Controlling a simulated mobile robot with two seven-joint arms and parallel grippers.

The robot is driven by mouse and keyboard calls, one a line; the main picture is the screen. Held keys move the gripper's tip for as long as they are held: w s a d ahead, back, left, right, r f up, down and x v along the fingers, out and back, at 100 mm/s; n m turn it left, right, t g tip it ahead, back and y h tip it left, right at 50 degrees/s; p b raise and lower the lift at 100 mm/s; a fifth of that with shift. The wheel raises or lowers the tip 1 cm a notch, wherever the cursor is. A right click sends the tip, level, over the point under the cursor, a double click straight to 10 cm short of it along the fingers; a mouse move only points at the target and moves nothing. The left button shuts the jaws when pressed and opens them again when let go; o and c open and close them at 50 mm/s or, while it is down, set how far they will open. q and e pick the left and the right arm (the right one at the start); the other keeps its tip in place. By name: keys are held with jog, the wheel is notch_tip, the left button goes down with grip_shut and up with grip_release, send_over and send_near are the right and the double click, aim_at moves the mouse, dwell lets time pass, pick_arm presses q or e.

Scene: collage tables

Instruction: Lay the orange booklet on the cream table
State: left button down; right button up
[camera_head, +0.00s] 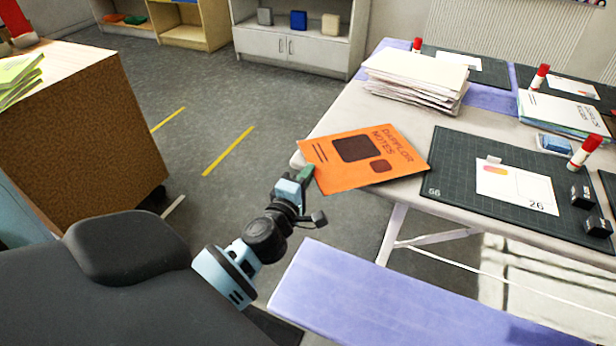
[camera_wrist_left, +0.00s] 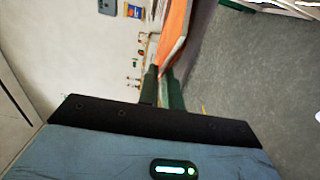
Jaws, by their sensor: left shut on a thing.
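The orange booklet (camera_head: 362,160) has dark squares and "DAPPLOR NOTES" printed on its cover. My left gripper (camera_head: 304,176) is shut on its near left corner. The booklet reaches over the near left corner of the cream table (camera_head: 330,122); I cannot tell whether it touches the top. In the left wrist view the booklet (camera_wrist_left: 175,32) shows edge-on between the green fingertips (camera_wrist_left: 161,84). My right gripper is not in view.
A paper stack (camera_head: 415,80) lies behind the booklet. A dark cutting mat (camera_head: 470,190) with a card lies to its right. A lilac bench (camera_head: 390,300) stands in front of the table. A wooden cabinet (camera_head: 90,130) stands at the left, with open floor between.

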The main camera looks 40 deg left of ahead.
pick_arm(q)
jog(key=shift+f, duration=0.2)
jog(key=c, duration=1.6)
grip_release()
jog(key=v, duration=1.2)
jog(key=shift+d+r, duration=0.1)
jog(key=shift+r, duration=0.2)
